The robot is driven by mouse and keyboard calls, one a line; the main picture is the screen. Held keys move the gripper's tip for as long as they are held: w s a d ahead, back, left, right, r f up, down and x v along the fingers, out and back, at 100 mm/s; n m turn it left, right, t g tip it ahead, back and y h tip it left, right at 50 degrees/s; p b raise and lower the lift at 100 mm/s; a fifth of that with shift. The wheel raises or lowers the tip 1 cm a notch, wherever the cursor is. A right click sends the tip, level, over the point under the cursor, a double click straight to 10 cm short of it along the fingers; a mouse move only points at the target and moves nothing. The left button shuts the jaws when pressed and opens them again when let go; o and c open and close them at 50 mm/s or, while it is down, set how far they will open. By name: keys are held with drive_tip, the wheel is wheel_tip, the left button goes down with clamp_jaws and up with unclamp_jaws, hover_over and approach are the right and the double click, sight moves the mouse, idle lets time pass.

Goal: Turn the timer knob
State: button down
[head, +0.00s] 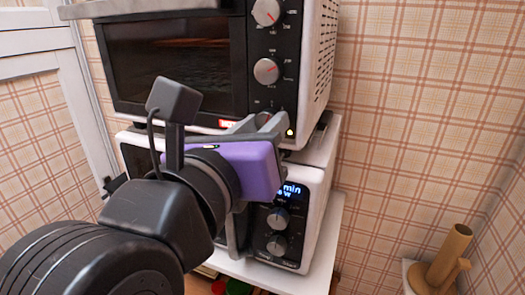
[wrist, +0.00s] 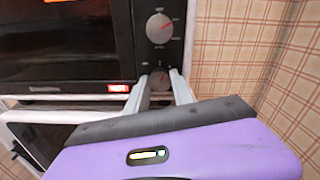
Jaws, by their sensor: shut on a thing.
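The timer knob (wrist: 160,81) is the lowest round grey knob on the black control panel of the upper oven (head: 170,65). In the wrist view my gripper (wrist: 161,77) has one finger on each side of this knob and is shut on it. In the head view my purple-backed gripper (head: 262,122) reaches the panel from the lower left, and its fingers cover much of the knob. A red lit sign (wrist: 120,88) shows at the oven's lower edge, left of the knob.
Two more knobs sit above: the middle knob (head: 266,71) and the top knob (head: 266,11). A white microwave (head: 318,180) with a blue display stands below the oven. A brown wooden object (head: 447,255) stands at the lower right. Plaid wall is at the right.

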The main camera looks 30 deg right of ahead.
drive_tip(key=m+b, duration=0.4)
drive_tip(key=b, duration=0.2)
drive_tip(key=shift+f+m, duration=0.1)
drive_tip(key=shift+m, duration=0.2)
drive_tip(key=c, duration=1.1)
unclamp_jaws()
drive_tip(key=shift+a, duration=0.1)
drive_tip(key=b+v, duration=0.1)
drive_tip(key=v, duration=0.6)
drive_tip(key=shift+s+a, duration=0.25)
